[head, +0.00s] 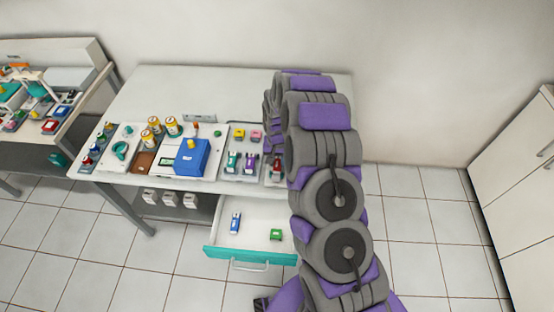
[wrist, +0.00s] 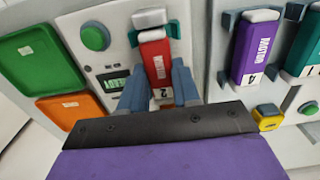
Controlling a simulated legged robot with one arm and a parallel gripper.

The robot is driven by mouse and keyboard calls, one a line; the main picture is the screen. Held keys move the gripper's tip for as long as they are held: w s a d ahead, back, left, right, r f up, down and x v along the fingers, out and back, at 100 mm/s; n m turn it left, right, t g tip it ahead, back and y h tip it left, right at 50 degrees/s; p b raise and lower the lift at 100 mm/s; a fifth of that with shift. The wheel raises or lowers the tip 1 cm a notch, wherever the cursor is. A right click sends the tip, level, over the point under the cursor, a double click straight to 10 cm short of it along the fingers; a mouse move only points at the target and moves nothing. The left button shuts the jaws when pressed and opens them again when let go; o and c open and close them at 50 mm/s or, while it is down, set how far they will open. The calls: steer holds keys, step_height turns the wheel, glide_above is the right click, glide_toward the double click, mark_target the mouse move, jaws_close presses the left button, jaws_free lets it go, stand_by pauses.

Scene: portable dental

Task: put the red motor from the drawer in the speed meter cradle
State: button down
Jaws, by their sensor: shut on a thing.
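The red motor (wrist: 154,60), with a white cap and a "2" label, is between the fingers of my gripper (wrist: 159,82) in the wrist view. My gripper is shut on its lower part. I cannot tell whether the motor is fully seated. In the head view a bit of the red motor (head: 277,172) shows at the arm's left edge, and my gripper is hidden behind the arm.
A purple motor (wrist: 253,52) and a green motor (wrist: 305,55) sit in holders to the right in the wrist view. The drawer (head: 262,252) is open below the table, holding a blue motor (head: 235,223) and a green block (head: 276,234). A blue box (head: 192,157) stands on the table.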

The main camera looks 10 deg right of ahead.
steer(key=c, duration=0.7)
jaws_free()
steer(key=shift+c, duration=0.2)
steer(key=shift+r, duration=0.15)
step_height(320, 180, up, 17)
steer(key=p, duration=0.2)
